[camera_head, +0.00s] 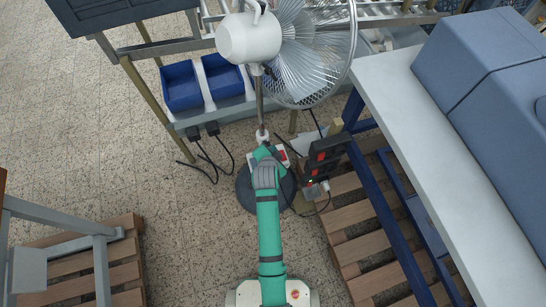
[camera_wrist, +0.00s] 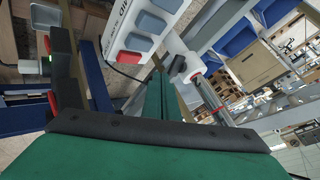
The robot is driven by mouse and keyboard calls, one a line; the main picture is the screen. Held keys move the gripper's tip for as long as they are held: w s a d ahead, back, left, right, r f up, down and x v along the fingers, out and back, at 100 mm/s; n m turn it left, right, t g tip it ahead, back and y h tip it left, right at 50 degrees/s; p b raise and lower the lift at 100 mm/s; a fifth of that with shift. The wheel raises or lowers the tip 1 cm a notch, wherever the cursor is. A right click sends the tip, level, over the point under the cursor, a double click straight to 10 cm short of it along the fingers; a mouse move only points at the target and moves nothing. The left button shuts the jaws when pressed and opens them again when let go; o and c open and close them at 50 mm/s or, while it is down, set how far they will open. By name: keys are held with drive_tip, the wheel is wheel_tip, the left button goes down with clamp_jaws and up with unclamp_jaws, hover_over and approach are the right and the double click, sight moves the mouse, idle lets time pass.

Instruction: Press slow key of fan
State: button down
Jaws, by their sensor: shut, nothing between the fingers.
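The fan (camera_head: 248,38) stands ahead of me, with a white motor housing, a wire cage, a thin pole and a round dark base (camera_head: 246,193). Its white key panel (camera_head: 282,154) sits low on the pole, partly hidden by my arm. In the wrist view the panel (camera_wrist: 117,27) shows tilted, with a red key (camera_wrist: 129,57) and blue-grey keys (camera_wrist: 139,42); its lettering is cut off. I cannot read which key is slow. My gripper (camera_wrist: 158,76) is shut and empty, its tips just below the panel's edge. I cannot tell whether they touch it.
A dark power strip with red parts (camera_head: 326,158) and cables stands right of the pole. Blue bins (camera_head: 181,87) sit on a rack behind. A white-topped table (camera_head: 440,150) and a wooden pallet (camera_head: 355,250) are at right.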

wheel_tip(320, 180, down, 4)
drive_tip(key=shift+f, duration=0.3)
drive_tip(key=shift+w, duration=0.15)
drive_tip(key=shift+a, duration=0.15)
drive_tip(key=shift+d, duration=0.3)
drive_tip(key=shift+a, duration=0.15)
idle(1.2)
drive_tip(key=shift+f, duration=0.15)
drive_tip(key=shift+a+f, duration=0.1)
drive_tip(key=shift+f, duration=0.15)
